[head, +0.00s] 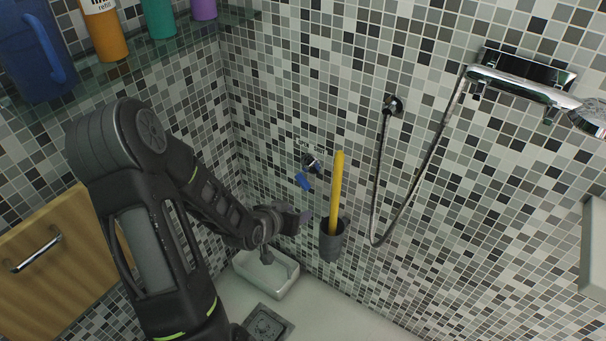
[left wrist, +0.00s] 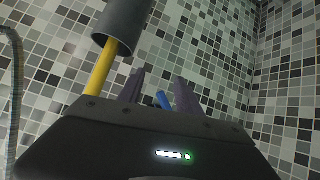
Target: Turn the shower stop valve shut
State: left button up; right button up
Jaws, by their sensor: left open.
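The shower stop valve (head: 312,163) is a small chrome fitting on the tiled wall with a blue lever (head: 303,181) pointing down and left. My left gripper (head: 301,217) is in front of the wall, just below the lever, and looks apart from it. In the left wrist view the left gripper (left wrist: 160,92) has its two dark fingers spread, and the blue lever (left wrist: 162,100) shows in the gap between them. The lower part of the lever is hidden there by the gripper body. My right gripper is in neither view.
A dark cup holder (head: 333,243) with a yellow handle (head: 337,190) hangs close right of the left gripper. A white basket (head: 283,284) is below. A shower hose (head: 408,205) hangs farther right. A glass shelf with bottles (head: 103,30) is upper left.

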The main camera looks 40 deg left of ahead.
aim_at(305, 168)
pick_arm(q)
jog(key=w+a+r+m+t, duration=0.2)
jog(key=a+r+m+t, duration=0.1)
jog(key=r, duration=0.6)
jog(key=shift+a+m, duration=0.4)
jog(key=shift+w, duration=0.25)
jog(key=b+x, duration=0.2)
jog(key=x, duration=0.5)
jog(key=shift+w+a+f, duration=0.1)
jog(key=shift+w+f, duration=0.1)
jog(key=shift+w, duration=0.05)
grip_shut()
